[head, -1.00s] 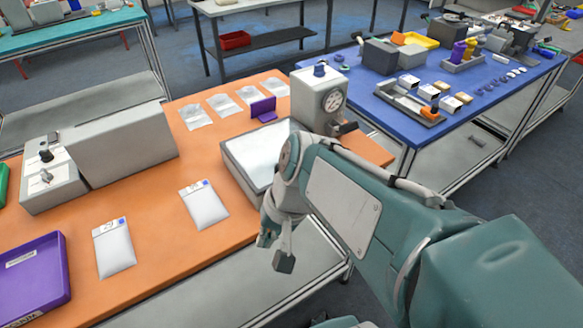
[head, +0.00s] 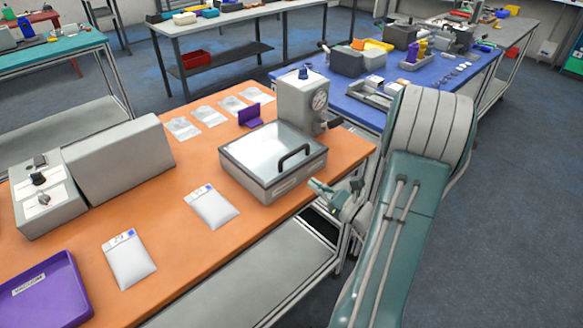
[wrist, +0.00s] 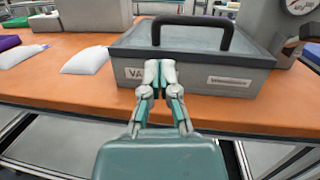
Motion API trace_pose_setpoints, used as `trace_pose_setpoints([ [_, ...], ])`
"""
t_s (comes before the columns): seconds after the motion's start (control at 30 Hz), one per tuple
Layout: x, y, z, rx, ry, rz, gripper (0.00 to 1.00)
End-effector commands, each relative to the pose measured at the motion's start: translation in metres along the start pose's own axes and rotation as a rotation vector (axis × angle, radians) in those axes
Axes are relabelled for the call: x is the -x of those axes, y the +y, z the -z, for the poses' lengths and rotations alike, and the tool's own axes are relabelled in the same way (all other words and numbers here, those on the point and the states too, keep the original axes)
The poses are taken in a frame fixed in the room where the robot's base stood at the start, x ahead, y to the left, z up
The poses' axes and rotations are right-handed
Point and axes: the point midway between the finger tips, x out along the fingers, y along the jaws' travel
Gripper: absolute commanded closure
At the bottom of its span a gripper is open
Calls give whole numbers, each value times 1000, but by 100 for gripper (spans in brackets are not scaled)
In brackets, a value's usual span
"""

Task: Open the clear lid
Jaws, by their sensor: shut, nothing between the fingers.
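The clear lid (head: 258,150) lies closed on top of a grey box (head: 241,178) on the orange table. A black handle (head: 295,156) arches up at the lid's front edge. In the wrist view the handle (wrist: 193,22) stands upright above the box's front wall (wrist: 195,78). My gripper (head: 314,186) is just off the box's front right side, lower than the handle and apart from it. In the wrist view my gripper (wrist: 160,70) is shut and empty, its fingertips pointing at the front wall with its label.
A gauge unit (head: 303,100) stands right behind the box. White pouches (head: 211,207) lie left of it, with a purple tray (head: 45,292) at the front left. A purple stand (head: 250,115) is behind the box. The table's front edge is close below my gripper.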

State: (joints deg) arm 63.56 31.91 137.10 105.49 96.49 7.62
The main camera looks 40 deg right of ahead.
Motion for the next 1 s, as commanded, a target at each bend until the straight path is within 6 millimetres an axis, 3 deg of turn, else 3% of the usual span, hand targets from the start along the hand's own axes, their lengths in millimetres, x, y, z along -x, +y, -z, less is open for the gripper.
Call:
trace_pose_setpoints([
  [0.1, 20, -26, 11, -36, -26, 123, 100],
  [0.23, 20, -33, 13, -42, -33, 151, 100],
  [0.7, -58, -37, 8, -36, -33, 141, 100],
  [1.0, -77, -43, 8, -38, -32, 146, 100],
])
